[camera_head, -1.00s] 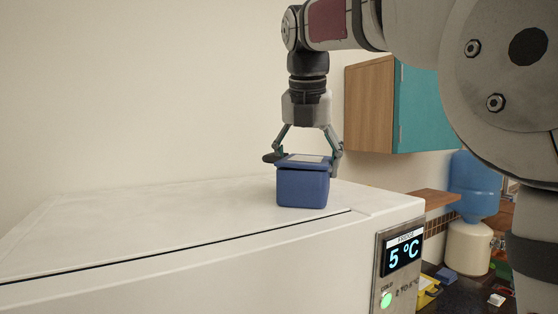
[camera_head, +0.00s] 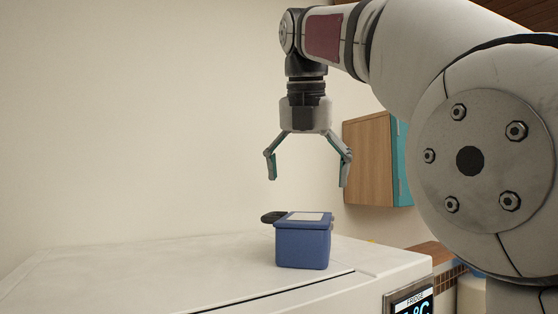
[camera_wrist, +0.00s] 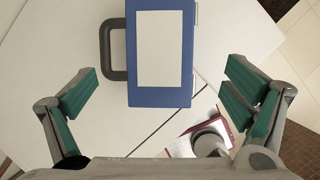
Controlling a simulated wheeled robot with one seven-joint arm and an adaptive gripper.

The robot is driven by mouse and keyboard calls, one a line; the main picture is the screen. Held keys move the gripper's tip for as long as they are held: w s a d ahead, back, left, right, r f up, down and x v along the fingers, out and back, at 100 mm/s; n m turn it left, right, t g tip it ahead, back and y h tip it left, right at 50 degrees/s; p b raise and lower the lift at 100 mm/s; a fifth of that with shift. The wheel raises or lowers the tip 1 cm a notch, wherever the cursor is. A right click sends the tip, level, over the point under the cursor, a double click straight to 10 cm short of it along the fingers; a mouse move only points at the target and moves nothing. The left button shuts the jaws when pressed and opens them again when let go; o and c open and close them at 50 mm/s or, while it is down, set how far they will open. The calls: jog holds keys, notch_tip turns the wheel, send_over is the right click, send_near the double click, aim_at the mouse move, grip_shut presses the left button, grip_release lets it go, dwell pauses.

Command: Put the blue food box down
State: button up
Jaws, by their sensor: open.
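The blue food box (camera_head: 302,245) stands upright on the white top of the fridge (camera_head: 150,262), near its right end. It has a pale label on its lid and a dark handle (camera_head: 273,217) at its left side. My gripper (camera_head: 308,183) is open and empty, a clear distance above the box and apart from it. In the wrist view the blue food box (camera_wrist: 187,50) lies ahead between the spread fingers (camera_wrist: 160,95), with its handle (camera_wrist: 108,50) to the left.
A wall cabinet (camera_head: 368,160) with a teal door hangs behind, to the right of my gripper. The fridge display (camera_head: 412,300) is at the lower right. The fridge top left of the box is bare. The wrist view shows tiled floor (camera_wrist: 300,40) past the fridge edge.

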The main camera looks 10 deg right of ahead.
jog(key=shift+v, duration=1.7)
